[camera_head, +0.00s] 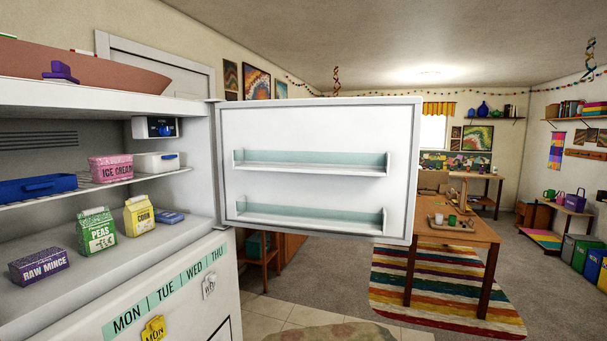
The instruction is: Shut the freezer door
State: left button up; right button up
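The freezer door (320,115) stands wide open, swung out to the right from its hinge edge beside the compartment. Its inner face is toward me and carries two empty shelves with pale green backs. The open freezer compartment (195,195) is at the left. Inside, an ice cream tub (110,170), a white box and a blue tray sit on the wire shelf. Neither of my grippers is in view.
A wooden table (455,232) with small items stands beyond the door, on a striped rug (440,295). The lower fridge door (170,300) has weekday labels and magnets. A brown boat-like object (90,72) lies on top of the freezer. Tiled floor (300,318) is open below the door.

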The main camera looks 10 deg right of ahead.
aim_at(343, 168)
jog(key=i+l+u, duration=0.5)
jog(key=l, duration=0.3)
jog(key=i+l+u, duration=0.25)
jog(key=l+u, duration=0.25)
jog(key=l, duration=0.45)
jog(key=i+l+u, duration=0.1)
jog(key=l+u, duration=0.4)
jog(key=l, duration=0.5)
jog(key=l+u, duration=0.5)
jog(key=l, duration=0.55)
jog(key=k+l+u, duration=0.2)
jog(key=l, duration=0.25)
jog(key=l+u, duration=0.2)
jog(key=l, duration=0.2)
jog(key=l+u, duration=0.15)
jog(key=l, duration=0.45)
